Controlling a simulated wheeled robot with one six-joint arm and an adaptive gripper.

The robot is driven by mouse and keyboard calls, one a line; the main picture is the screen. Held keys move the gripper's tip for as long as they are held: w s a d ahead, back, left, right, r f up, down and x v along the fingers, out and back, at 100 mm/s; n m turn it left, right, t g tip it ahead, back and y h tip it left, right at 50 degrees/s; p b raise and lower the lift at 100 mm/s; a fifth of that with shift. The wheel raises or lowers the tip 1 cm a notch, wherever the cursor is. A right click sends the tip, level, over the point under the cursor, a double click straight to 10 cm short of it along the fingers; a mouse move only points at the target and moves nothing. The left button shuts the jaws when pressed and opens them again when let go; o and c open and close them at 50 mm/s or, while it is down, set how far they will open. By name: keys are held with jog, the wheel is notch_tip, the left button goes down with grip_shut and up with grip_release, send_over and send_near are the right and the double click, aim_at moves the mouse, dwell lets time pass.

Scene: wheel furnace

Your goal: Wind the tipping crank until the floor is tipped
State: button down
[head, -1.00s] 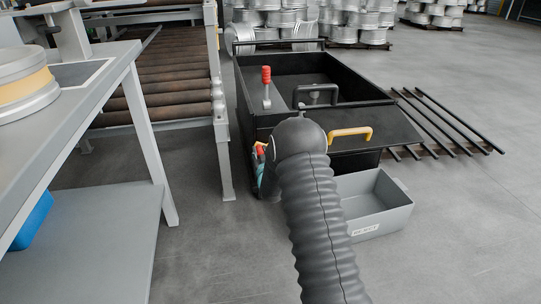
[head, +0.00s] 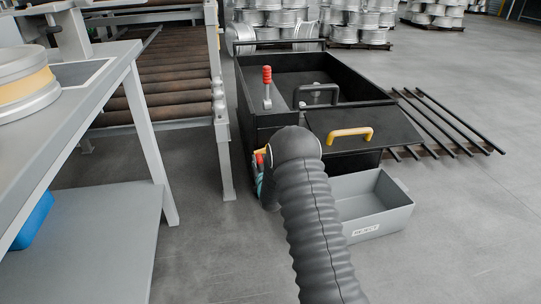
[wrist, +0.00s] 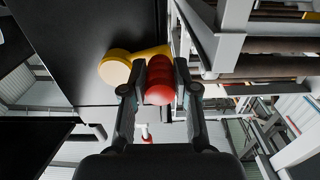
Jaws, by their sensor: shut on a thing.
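In the wrist view my gripper (wrist: 160,90) is shut on the red knob (wrist: 160,80) of the tipping crank. The crank's yellow arm (wrist: 150,52) runs left from the knob to a round yellow hub (wrist: 115,68) against a black panel. In the head view the crank shows as small yellow and red bits (head: 260,153) at the near left side of the black bin (head: 281,121). My arm hides much of the crank and gripper there. The bin's inside floor (head: 300,92) is partly visible; its exact tilt I cannot tell.
A red-topped lever (head: 267,88) and a black handle (head: 316,95) are on the bin. A yellow handle (head: 350,134) is on its front flap. A grey tray (head: 372,205) sits front right. A roller conveyor (head: 160,90) and bench (head: 90,240) stand left.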

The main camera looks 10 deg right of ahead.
jog(key=shift+s+d+f, duration=0.1)
jog(key=shift+d+f, duration=0.95)
jog(key=shift+f, duration=0.2)
jog(key=shift+d, duration=0.1)
jog(key=d, duration=0.2)
jog(key=shift+d+f, duration=0.4)
